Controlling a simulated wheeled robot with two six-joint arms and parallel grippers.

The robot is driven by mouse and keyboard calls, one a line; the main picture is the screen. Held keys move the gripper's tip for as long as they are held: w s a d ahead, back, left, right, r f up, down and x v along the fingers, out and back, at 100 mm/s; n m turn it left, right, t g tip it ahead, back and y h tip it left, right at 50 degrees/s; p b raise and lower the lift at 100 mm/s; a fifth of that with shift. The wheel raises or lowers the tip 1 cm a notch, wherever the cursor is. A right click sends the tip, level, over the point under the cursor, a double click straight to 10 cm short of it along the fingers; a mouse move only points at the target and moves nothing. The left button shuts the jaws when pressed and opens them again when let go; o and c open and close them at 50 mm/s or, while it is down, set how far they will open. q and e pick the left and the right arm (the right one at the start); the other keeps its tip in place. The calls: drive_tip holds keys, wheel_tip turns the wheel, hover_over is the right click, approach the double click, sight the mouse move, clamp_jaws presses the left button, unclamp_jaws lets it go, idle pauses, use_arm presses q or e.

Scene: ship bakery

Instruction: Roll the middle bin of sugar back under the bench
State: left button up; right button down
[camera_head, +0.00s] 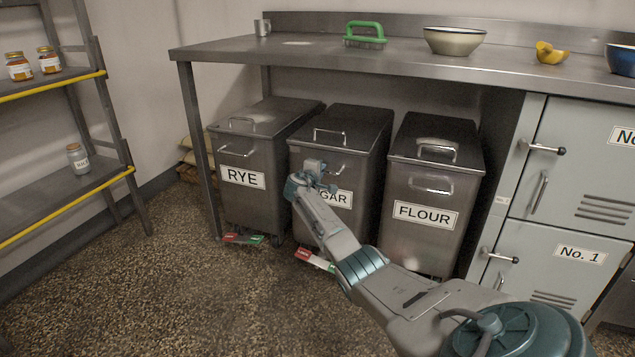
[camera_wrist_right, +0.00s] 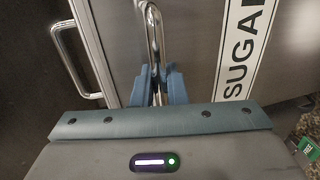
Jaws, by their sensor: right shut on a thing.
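The middle sugar bin (camera_head: 365,150) is a grey metal bin with a dark lid and a partly hidden "SUGAR" label. It stands between the rye bin (camera_head: 245,205) and the flour bin (camera_head: 425,240), under the bench (camera_head: 300,48), with its front roughly in line with theirs. My right gripper (camera_head: 318,172) is at the sugar bin's front. In the right wrist view its blue fingers (camera_wrist_right: 154,88) are shut on the bin's front bar handle (camera_wrist_right: 152,35), beside the label (camera_wrist_right: 243,50). My left gripper is not in view.
Red, white and green pieces (camera_head: 316,259) lie on the floor at the bins' feet. Grey lockers (camera_head: 570,205) stand to the right, with protruding handles. A shelf rack (camera_head: 65,185) with jars stands at the left. The speckled floor (camera_head: 190,300) at front left is clear.

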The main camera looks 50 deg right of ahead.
drive_tip(key=shift+w+d+f, duration=0.1)
drive_tip(key=shift+w+d, duration=0.05)
drive_tip(key=shift+d, duration=0.05)
drive_tip(key=shift+d+r, duration=0.15)
drive_tip(key=shift+r, duration=0.2)
drive_tip(key=shift+r, duration=0.1)
drive_tip(key=c, duration=1.9)
unclamp_jaws()
drive_tip(key=o, duration=0.4)
drive_tip(key=shift+d, duration=0.1)
drive_tip(key=shift+c, duration=0.2)
drive_tip(key=shift+w+f, duration=0.1)
drive_tip(key=shift+f, duration=0.2)
